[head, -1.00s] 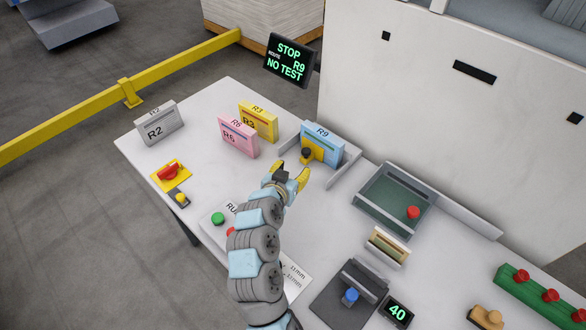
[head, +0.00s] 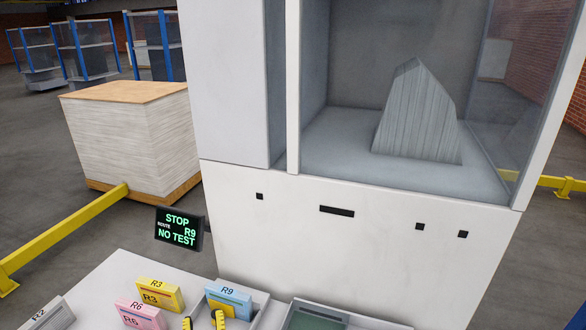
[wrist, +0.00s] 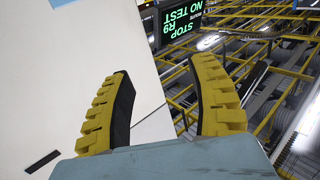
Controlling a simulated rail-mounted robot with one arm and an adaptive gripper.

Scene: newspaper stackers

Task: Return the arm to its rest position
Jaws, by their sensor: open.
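My gripper (head: 203,320) shows only its two yellow fingertips at the bottom edge of the head view. They appear in front of the blue R9 block (head: 229,299); the rest of my arm is out of that view. In the wrist view my gripper (wrist: 165,110) has its two yellow, black-padded fingers spread apart, with nothing between them.
The yellow R3 block (head: 160,294) and pink R6 block (head: 140,314) stand on the white table (head: 85,292). A green-lined tray (head: 315,317) is at right. The display (head: 179,229) reads STOP, R9, NO TEST. A tall white machine (head: 360,240) stands behind.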

